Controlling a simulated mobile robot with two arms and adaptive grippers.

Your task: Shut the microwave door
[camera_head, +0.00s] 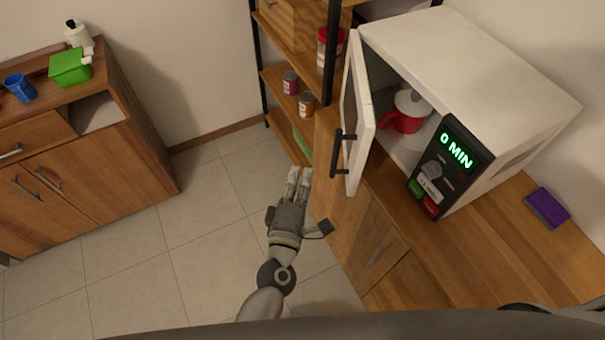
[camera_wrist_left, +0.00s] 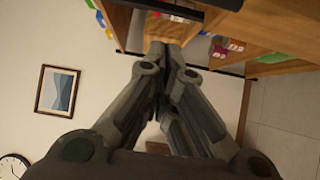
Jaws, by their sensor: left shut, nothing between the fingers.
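The white microwave (camera_head: 475,60) stands on the wooden counter with its door (camera_head: 363,105) swung open toward the left. The door has a dark handle (camera_head: 338,155) on its outer face. Inside the microwave is a red mug-like vessel (camera_head: 403,123) with a grey piece at its top. My left gripper (camera_head: 299,170) is shut and empty, left of the door and apart from its handle in the head view. Its closed fingers also show in the left wrist view (camera_wrist_left: 165,48), pointing toward a wooden surface. My right gripper is not seen.
Shelves (camera_head: 275,75) with several jars stand behind the door. A purple block (camera_head: 546,208) lies on the counter right of the microwave. A wooden cabinet (camera_head: 85,170) stands at left, with open tiled floor (camera_head: 215,215) between.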

